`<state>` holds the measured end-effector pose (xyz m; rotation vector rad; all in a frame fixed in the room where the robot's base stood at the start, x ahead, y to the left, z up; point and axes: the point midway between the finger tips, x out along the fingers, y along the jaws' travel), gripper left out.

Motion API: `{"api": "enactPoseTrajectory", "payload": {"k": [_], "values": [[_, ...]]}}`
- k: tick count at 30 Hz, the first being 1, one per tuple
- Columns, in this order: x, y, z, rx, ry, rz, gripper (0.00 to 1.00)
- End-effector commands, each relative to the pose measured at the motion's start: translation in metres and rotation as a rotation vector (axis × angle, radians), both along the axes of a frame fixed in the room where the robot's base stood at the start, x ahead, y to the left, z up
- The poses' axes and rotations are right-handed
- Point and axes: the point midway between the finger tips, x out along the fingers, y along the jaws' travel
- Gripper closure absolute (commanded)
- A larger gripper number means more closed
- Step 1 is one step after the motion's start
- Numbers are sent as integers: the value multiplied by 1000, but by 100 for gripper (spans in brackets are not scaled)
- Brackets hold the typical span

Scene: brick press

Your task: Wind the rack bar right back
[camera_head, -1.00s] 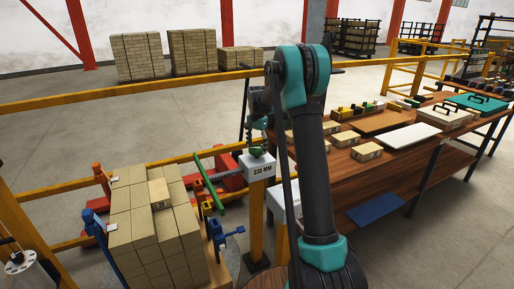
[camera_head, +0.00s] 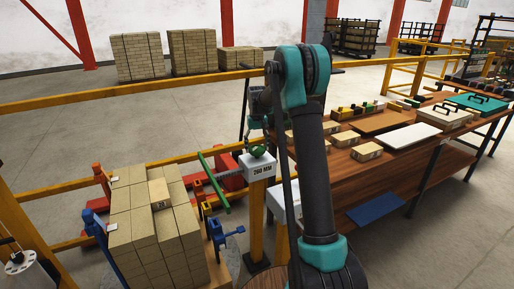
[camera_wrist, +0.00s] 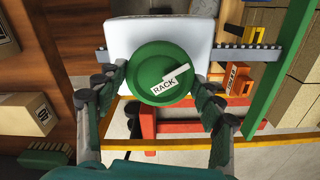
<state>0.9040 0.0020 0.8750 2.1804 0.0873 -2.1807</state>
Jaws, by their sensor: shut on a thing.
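The green round knob marked RACK (camera_wrist: 150,65) sits on a white housing (camera_wrist: 205,30); in the head view the knob (camera_head: 257,152) is partly covered by my arm. My gripper (camera_wrist: 160,80) is shut on the knob, one finger on each side. The grey toothed rack bar (camera_wrist: 245,53) runs through the housing, with a short end showing at its left and a longer part at its right. A long green bar (camera_head: 215,183) crosses near the rack's far end. The housing's front reads 260 MM (camera_head: 261,170).
A stack of bricks (camera_head: 140,225) stands left of the rack, with a blue clamp (camera_head: 217,238) beside it. Yellow rails (camera_head: 120,97) run behind. A wooden workbench (camera_head: 375,165) with blocks and boards is at the right. Red parts (camera_wrist: 180,127) lie below the gripper.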

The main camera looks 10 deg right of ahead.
Motion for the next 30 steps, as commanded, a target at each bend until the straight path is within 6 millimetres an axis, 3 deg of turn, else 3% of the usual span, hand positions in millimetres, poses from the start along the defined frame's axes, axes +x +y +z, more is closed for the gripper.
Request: {"api": "enactPoseTrajectory", "payload": {"k": [30], "values": [[1,0,0,-1,-1,964,61]]}}
